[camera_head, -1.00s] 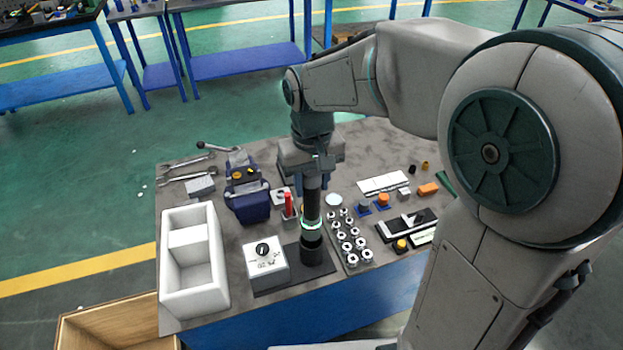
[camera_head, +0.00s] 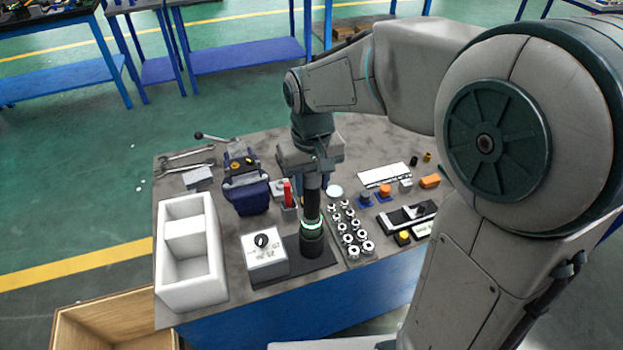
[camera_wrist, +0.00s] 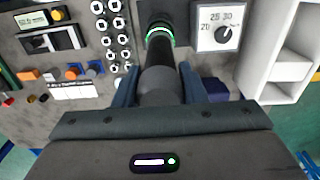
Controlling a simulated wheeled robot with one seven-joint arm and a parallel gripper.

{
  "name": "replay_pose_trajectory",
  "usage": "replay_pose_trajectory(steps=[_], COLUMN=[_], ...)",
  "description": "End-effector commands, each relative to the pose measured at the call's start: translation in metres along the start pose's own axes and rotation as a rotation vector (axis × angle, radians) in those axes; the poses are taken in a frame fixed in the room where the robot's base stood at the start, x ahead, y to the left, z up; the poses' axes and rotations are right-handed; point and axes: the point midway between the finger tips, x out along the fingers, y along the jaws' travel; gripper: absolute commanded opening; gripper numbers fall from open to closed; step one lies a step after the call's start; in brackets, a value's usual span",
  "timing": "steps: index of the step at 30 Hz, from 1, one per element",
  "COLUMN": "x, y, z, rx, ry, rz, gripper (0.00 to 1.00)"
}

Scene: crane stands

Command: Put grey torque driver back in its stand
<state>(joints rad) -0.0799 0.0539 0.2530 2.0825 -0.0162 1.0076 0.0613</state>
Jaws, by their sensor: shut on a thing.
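The grey torque driver (camera_head: 311,207) stands upright below my gripper (camera_head: 311,168), a dark cylinder with a glowing green ring near its lower end. My gripper is shut on its upper part; in the wrist view the two blue-grey fingers (camera_wrist: 160,88) flank the driver (camera_wrist: 160,60). The driver's lower end meets a black round stand (camera_head: 312,244) on a dark base plate (camera_head: 285,269). It looks lined up with the stand and at least partly in it; how deep it sits I cannot tell.
A white dial box (camera_head: 265,253) stands just left of the stand, and a tray of sockets (camera_head: 350,238) just right. A white divided bin (camera_head: 190,285) is at the table's left. A blue device (camera_head: 246,194) and a red-handled tool (camera_head: 288,195) stand behind.

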Motion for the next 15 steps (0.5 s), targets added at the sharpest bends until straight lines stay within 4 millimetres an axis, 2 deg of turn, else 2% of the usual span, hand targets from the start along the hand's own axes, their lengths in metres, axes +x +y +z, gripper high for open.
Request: replay_pose_trajectory(steps=[15], x=[0.019], y=[0.000], z=[0.000], rx=[0.000], ry=[0.002], rz=[0.000], gripper=[0.00])
